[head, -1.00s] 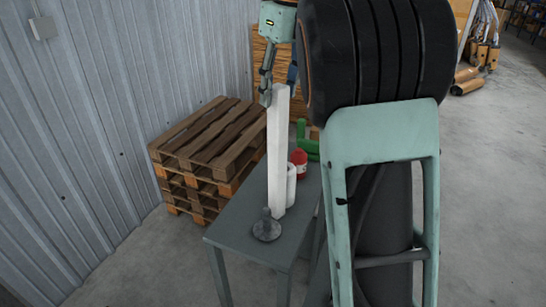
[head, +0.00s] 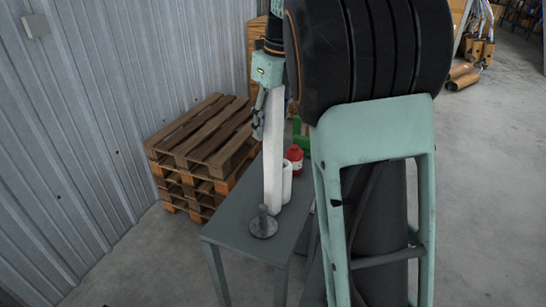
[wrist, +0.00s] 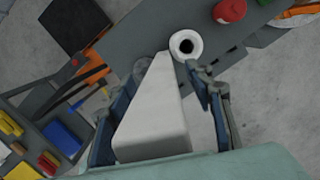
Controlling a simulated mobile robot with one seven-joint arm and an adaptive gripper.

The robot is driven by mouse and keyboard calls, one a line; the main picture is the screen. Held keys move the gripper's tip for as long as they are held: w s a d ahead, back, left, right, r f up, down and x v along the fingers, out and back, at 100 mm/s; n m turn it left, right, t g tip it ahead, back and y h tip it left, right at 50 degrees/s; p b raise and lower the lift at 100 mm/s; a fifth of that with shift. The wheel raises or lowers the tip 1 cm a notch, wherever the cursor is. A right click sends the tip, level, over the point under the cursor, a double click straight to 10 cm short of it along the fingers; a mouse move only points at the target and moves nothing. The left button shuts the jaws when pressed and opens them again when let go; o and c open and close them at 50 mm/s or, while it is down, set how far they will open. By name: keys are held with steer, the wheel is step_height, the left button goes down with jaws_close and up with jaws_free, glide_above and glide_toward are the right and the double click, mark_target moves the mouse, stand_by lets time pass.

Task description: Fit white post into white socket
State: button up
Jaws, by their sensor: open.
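The white post (head: 272,165), a tall square bar, stands upright on the grey table, beside the white socket (head: 286,182). The socket is a short white cylinder; in the wrist view its round dark hole (wrist: 186,46) faces up and looks empty. The post (wrist: 158,115) fills the middle of the wrist view, its far end just left of the socket. My gripper (head: 260,132) is around the upper part of the post, pointing down. In the wrist view its open fingers (wrist: 162,105) lie on either side of the post, with a clear gap at the right finger.
On the grey table (head: 235,225) are a dark grey round base with a knob (head: 263,223), a red container (head: 294,157) and green pieces (head: 301,137). Stacked pallets (head: 205,150) stand left of the table, near a corrugated wall (head: 90,120).

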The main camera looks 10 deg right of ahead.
jaws_close()
steer(key=shift+r, duration=0.1)
stand_by(0.4)
